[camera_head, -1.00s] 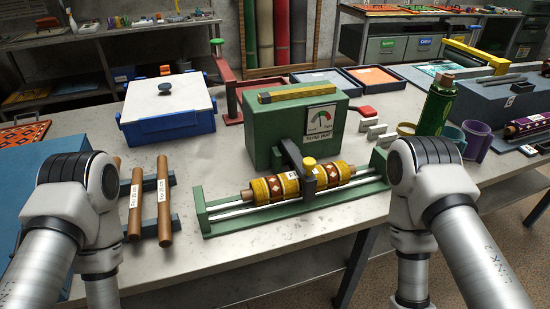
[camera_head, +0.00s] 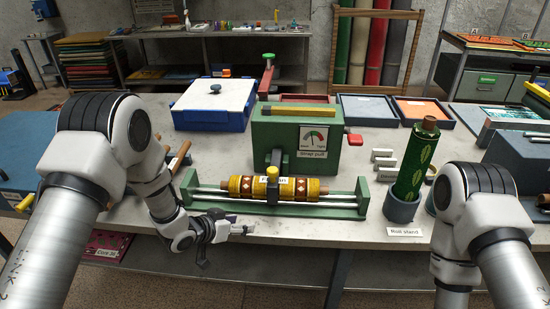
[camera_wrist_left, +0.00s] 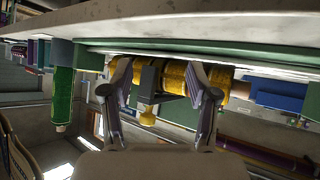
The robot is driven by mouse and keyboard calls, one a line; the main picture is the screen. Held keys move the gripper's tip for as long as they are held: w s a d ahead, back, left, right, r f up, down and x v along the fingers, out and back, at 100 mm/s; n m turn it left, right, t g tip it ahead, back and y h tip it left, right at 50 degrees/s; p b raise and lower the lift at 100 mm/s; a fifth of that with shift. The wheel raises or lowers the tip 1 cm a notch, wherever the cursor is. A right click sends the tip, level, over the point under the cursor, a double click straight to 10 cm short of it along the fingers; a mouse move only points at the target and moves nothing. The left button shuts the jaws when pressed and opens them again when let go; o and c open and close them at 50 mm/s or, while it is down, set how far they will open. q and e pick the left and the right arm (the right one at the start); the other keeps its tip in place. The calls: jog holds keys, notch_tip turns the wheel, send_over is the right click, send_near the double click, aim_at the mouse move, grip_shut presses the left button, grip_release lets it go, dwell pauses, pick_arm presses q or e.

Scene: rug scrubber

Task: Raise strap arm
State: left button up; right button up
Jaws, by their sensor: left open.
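The dark strap arm (camera_head: 275,158) reaches from the front of the green strap-pull box (camera_head: 270,138) down over the yellow patterned roll (camera_head: 300,187). Its yellow knob (camera_head: 272,173) sits at its front end. My left gripper (camera_head: 240,229) is low in front of the roll's green cradle (camera_head: 345,210). In the left wrist view my open fingers (camera_wrist_left: 160,92) appear to either side of the dark arm (camera_wrist_left: 150,76) and the knob (camera_wrist_left: 148,114), with the roll behind. That view looks upside down; no contact is clear. My right gripper is out of view; only its arm shows.
A green leaf-patterned roll (camera_head: 412,165) stands in a grey holder (camera_head: 400,208) at right. Grey blocks (camera_head: 384,165) lie beside the green box. A white-lidded blue bin (camera_head: 213,105) is behind left. Bare tabletop (camera_head: 335,232) lies along the front edge.

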aim_at(271, 170)
pick_arm(q)
jog(key=w+d+r+m+h+p, duration=0.1)
jog(key=w+d+r+m+h, duration=0.1)
jog(key=w+r, duration=0.3)
jog(key=w+d+r+m+h, duration=0.1)
jog(key=w+r+m, duration=0.1)
jog(key=r, duration=0.6)
jog(key=shift+t, duration=0.3)
jog(key=p+x, duration=0.2)
jog(key=x, duration=0.6)
jog(key=shift+s, duration=0.15)
jog(key=shift+w+d+f, duration=0.1)
jog(key=shift+w, duration=0.1)
jog(key=shift+f, duration=0.1)
grip_shut()
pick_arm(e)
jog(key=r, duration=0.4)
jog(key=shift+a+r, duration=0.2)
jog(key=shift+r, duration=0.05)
